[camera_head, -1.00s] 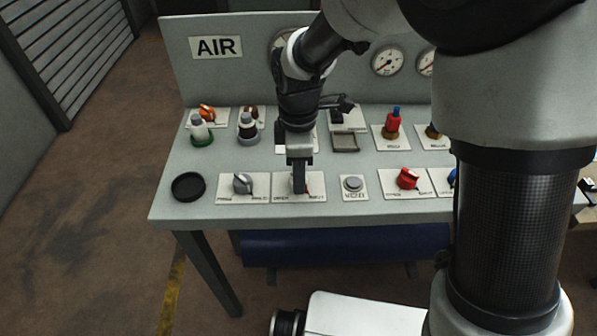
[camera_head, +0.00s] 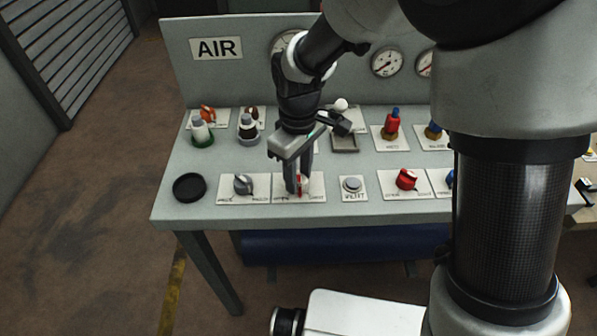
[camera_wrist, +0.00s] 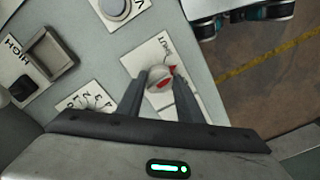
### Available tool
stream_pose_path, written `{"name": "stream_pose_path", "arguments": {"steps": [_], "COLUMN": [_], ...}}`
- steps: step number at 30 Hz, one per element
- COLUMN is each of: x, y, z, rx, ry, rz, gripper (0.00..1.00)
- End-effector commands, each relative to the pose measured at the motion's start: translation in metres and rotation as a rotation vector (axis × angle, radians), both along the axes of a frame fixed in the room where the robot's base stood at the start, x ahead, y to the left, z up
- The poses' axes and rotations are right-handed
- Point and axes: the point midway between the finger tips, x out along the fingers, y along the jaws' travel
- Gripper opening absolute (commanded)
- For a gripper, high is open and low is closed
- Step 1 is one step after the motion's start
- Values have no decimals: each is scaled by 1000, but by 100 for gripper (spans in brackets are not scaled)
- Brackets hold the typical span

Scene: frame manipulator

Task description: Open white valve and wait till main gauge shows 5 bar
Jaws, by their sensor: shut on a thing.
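The white valve, a white knob with a red mark, sits on a labelled plate in the panel's front row (camera_head: 304,185). It also shows in the wrist view (camera_wrist: 160,100), between the two fingers. My gripper (camera_head: 298,190) is shut on this knob from above, and its fingers cover part of it. In the head view a large gauge (camera_head: 281,43) stands on the back panel, mostly hidden behind my arm. A second gauge (camera_head: 387,62) is in full view and a third (camera_head: 425,63) is partly hidden. Their readings are too small to tell.
A grey knob (camera_head: 242,184) is left of the valve. A round vent button (camera_head: 352,185) and a red knob (camera_head: 406,179) are to its right. Taller valves (camera_head: 202,131) stand behind, around a small grey tray (camera_head: 345,144). A black round dish (camera_head: 188,187) is front left.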

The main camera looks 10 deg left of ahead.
Motion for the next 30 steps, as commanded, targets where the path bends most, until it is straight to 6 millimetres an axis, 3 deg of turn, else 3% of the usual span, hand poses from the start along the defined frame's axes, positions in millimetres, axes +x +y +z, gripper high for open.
{"name": "stream_pose_path", "arguments": {"steps": [18,30], "x": [1,1], "y": [1,1], "z": [2,2], "rx": [2,3], "ry": [-2,-3], "rz": [-575,-833], "gripper": [10,10]}}
